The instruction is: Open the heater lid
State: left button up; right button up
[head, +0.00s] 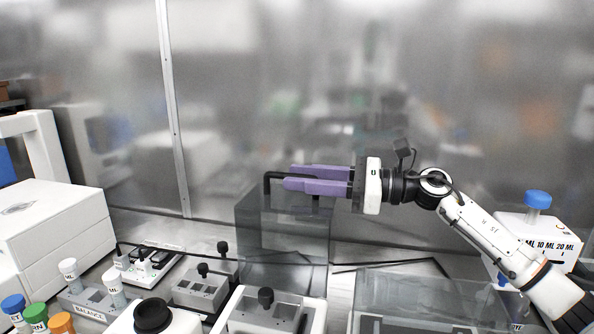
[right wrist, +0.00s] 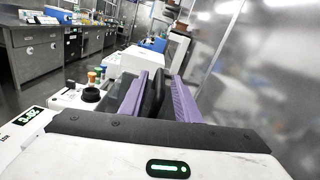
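The heater lid (head: 262,235) is a see-through grey cover in the middle of the head view, with a black bar handle (head: 268,184) on its top. The cover stands above and behind the small instruments at the front. My right gripper (head: 288,177) reaches in from the right, its two purple fingers on either side of the handle. In the right wrist view, the black handle (right wrist: 153,95) lies between the purple fingers (right wrist: 160,85), which look closed on it. Where the fingers touch it is partly hidden. My left gripper is not in view.
A black-knobbed instrument (head: 265,312) and a grey block with a black knob (head: 200,290) stand in front. Another clear cover (head: 400,295) is at the front right. A white dispenser (head: 540,238) with a blue cap stands at the right. A frosted partition (head: 300,100) runs behind.

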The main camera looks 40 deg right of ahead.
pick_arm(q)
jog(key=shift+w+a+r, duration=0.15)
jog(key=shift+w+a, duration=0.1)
pick_arm(e)
jog(key=shift+w+a, duration=0.4)
jog(key=shift+w, duration=0.1)
grip_shut()
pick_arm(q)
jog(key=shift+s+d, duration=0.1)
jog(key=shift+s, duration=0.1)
